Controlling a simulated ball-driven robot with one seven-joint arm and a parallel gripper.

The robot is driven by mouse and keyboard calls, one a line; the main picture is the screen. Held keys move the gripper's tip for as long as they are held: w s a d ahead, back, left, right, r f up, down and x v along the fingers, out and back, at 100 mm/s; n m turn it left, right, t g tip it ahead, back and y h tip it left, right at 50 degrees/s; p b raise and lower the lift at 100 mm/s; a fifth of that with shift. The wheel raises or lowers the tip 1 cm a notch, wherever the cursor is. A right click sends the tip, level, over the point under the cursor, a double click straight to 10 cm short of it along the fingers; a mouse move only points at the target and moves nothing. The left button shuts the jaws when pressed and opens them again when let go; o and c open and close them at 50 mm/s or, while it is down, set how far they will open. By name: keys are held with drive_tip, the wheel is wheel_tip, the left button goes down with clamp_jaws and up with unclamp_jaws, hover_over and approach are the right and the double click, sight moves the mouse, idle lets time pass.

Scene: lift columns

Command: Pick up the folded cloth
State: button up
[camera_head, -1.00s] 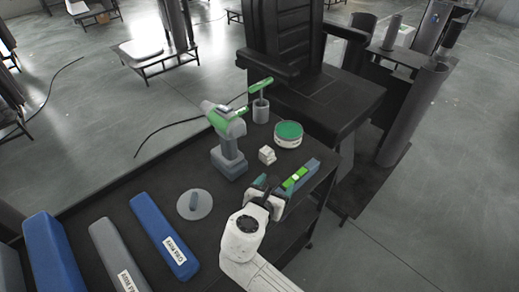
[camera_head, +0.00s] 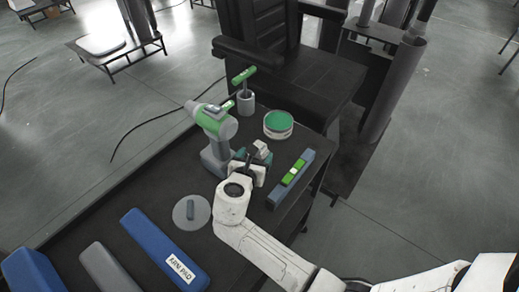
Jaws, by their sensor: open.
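The folded cloth appears to be the small off-white block-like bundle (camera_head: 261,147) on the dark table top, between the drill and the round green-lidded tin. It is small and partly hidden by my gripper. My gripper (camera_head: 254,157) is at the end of my white arm, right at the near side of the cloth, with its dark fingers open. I cannot tell whether the cloth is between the fingers or just beyond them.
A green and grey drill (camera_head: 214,135) stands close on the left. A green-lidded tin (camera_head: 278,124) is behind, and a blue-grey level (camera_head: 291,179) lies on the right. A grey cup (camera_head: 246,102) holds a green-handled tool. Blue bars (camera_head: 165,248) and a grey disc (camera_head: 191,212) lie nearer.

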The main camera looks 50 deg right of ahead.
sight(260, 147)
drive_tip(key=shift+x, duration=2.65)
drive_tip(key=shift+a+f, duration=0.15)
drive_tip(key=shift+c, duration=0.4)
drive_tip(key=c, duration=0.7)
drive_tip(key=shift+w+r, duration=0.1)
drive_tip(key=shift+r, duration=0.5)
drive_tip(key=s+a+r, duration=0.1)
drive_tip(key=s+r, duration=0.3)
drive_tip(key=s+a+r, duration=0.1)
drive_tip(key=s+r, duration=0.3)
drive_tip(key=s, duration=0.1)
drive_tip(key=s+a+r, duration=0.1)
drive_tip(key=s+r, duration=0.3)
drive_tip(key=shift+s+a+p, duration=0.15)
drive_tip(key=shift+s+p, duration=0.2)
drive_tip(key=shift+p, duration=0.05)
